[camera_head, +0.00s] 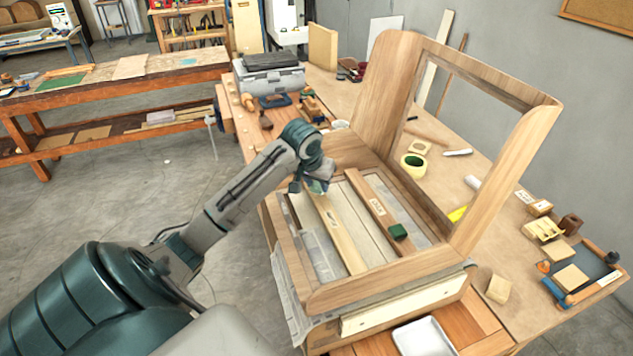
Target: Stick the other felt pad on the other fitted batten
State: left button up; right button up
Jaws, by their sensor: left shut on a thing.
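My left gripper (316,187) reaches in from the left and is shut on a small green thing, which looks like a felt pad; the fingers mostly hide it. It is at the far end of the paler left batten (334,231), inside the wooden frame (292,265); I cannot tell whether the pad touches the batten. A darker batten (371,203) with a label lies to the right. Another green felt pad (398,231) sits on its near end. My right gripper is not in view.
An upright wooden frame (392,75) rises behind the flat frame. A tape roll (412,167), small blocks and a dark blue tray (579,276) lie on the bench to the right. A white tray (424,338) stands at the front. A grey toolbox (270,78) stands behind.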

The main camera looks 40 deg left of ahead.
pick_arm(q)
jog(key=shift+f, duration=0.35)
dwell(0.6)
jog(key=shift+f, duration=0.4)
dwell(0.6)
jog(key=o, duration=0.9)
jog(key=shift+c, duration=0.2)
jog(key=shift+r, duration=3.5)
jog(key=shift+f, duration=0.1)
